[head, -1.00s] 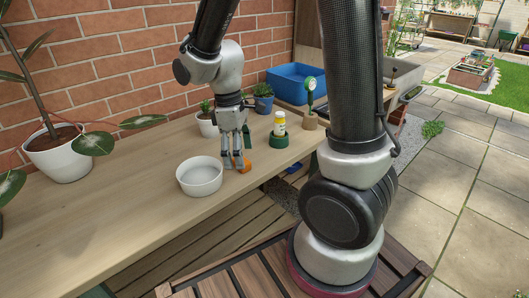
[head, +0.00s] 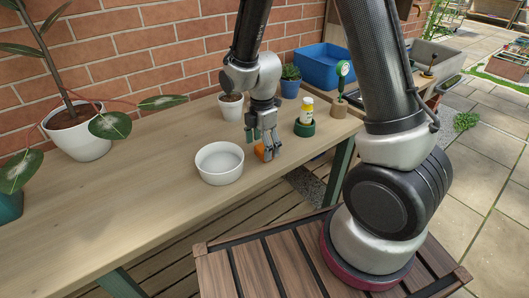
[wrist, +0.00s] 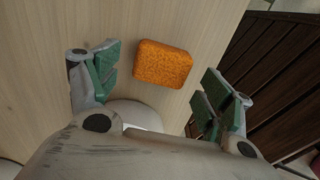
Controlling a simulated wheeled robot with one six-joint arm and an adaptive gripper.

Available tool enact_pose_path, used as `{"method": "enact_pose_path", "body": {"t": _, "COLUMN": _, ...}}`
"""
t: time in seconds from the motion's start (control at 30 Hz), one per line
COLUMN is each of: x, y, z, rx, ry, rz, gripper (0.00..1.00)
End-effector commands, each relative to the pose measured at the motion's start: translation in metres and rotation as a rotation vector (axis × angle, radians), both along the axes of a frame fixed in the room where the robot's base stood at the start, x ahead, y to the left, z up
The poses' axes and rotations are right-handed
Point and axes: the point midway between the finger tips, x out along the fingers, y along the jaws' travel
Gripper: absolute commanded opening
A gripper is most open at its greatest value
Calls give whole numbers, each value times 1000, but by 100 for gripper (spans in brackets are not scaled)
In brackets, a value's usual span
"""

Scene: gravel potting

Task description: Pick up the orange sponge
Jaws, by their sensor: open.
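The orange sponge (wrist: 162,64) lies on the wooden table in the wrist view, between and beyond the two green-padded fingers. My gripper (wrist: 155,88) is open and empty, with a finger on each side of the sponge's line. In the head view my gripper (head: 266,156) points down at the table, right over the sponge (head: 260,151), whose orange part shows between and beside the fingers. The rest of the sponge is hidden there by the fingers.
A white round bowl (head: 219,164) stands just left of my gripper. A white pot (head: 231,107) is behind.

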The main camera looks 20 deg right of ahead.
Motion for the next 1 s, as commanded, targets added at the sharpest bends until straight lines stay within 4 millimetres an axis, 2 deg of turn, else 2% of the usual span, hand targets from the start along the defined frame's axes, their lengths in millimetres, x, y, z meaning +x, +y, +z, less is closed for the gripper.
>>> {"method": "enact_pose_path", "body": {"t": 0.13, "x": 0, "y": 0, "z": -18, "rx": -1, "ry": 2, "rz": 0, "gripper": 80}}
{"method": "enact_pose_path", "body": {"t": 0.37, "x": 0, "y": 0, "z": -21, "rx": 1, "ry": -1, "rz": -1, "gripper": 80}}
{"method": "enact_pose_path", "body": {"t": 0.4, "x": 0, "y": 0, "z": -21, "rx": 1, "ry": -1, "rz": -1, "gripper": 79}}
{"method": "enact_pose_path", "body": {"t": 0.6, "x": 0, "y": 0, "z": -21, "rx": 1, "ry": -1, "rz": -1, "gripper": 42}}
{"method": "enact_pose_path", "body": {"t": 0.63, "x": 0, "y": 0, "z": -21, "rx": 1, "ry": -1, "rz": -1, "gripper": 39}}
{"method": "enact_pose_path", "body": {"t": 0.9, "x": 0, "y": 0, "z": -20, "rx": 1, "ry": -1, "rz": -1, "gripper": 38}}
{"method": "enact_pose_path", "body": {"t": 1.0, "x": 1, "y": 1, "z": -14, "rx": 2, "ry": -3, "rz": -1, "gripper": 38}}
